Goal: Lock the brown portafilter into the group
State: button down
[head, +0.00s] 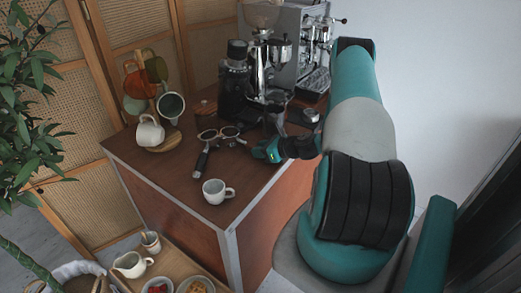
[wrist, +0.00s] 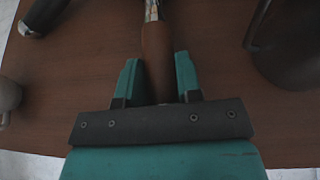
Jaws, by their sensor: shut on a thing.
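The brown portafilter shows in the wrist view as a brown handle (wrist: 156,60) with a chrome neck at the top edge. Its head is outside that view. My gripper (wrist: 158,80) has one teal finger on each side of the handle and is shut on it. In the head view my gripper (head: 262,151) is low over the cart top. A metal portafilter head (head: 230,131) lies just to its left, in line with it. The espresso machine (head: 290,42) stands at the back right, partly behind the grinders and my arm. I cannot make out the group clearly.
A black-handled portafilter (head: 202,158) lies to the left. A white cup (head: 216,191) stands near the front corner. A black grinder (head: 236,75) and a chrome grinder (head: 268,75) stand behind my gripper. A cup tree (head: 165,108) is at the left. Open wood lies around the white cup.

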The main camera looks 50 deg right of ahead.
jog(key=shift+r, duration=0.15)
notch_tip(320, 180, up, 5)
jog(key=p, duration=0.4)
